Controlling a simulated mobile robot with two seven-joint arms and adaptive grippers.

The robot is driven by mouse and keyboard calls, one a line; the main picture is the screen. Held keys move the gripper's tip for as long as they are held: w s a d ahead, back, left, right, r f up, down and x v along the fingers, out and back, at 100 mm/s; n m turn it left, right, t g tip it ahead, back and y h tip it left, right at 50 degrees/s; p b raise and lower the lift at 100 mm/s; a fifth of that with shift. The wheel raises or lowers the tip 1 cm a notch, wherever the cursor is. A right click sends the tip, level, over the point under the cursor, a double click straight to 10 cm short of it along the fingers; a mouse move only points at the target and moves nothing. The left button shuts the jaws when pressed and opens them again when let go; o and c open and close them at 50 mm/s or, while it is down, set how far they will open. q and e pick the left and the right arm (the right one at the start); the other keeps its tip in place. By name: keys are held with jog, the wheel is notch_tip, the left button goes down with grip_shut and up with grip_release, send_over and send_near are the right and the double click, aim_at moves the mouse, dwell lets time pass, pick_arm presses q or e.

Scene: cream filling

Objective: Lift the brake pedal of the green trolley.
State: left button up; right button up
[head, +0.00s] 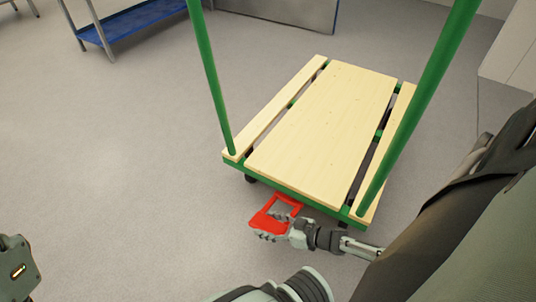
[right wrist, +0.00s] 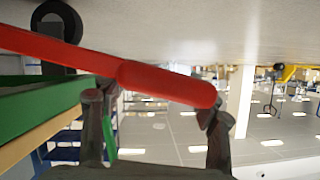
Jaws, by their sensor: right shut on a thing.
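The green trolley (head: 308,198) stands on the floor ahead of me, with a pale wooden deck (head: 325,125) and green upright posts. Its red brake pedal (head: 270,220) sticks out low from the near end. My right gripper (head: 268,234) is at the pedal's outer edge and shut on it. In the right wrist view the red pedal (right wrist: 165,82) runs across from the left, and its rounded end lies at the fingers of my right gripper (right wrist: 158,108). The fingers partly hide the pedal's edge in the head view.
A dark wheel (right wrist: 55,22) of the trolley shows in the right wrist view. A blue-shelved rack (head: 130,20) stands at the back left. White panels (head: 510,50) stand at the right. The grey floor (head: 120,150) left of the trolley is clear.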

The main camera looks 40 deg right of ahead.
jog(key=shift+d+r, duration=0.1)
jog(key=shift+d, duration=0.05)
jog(key=o, duration=1.7)
jog(key=v, duration=1.2)
jog(key=shift+s, duration=0.1)
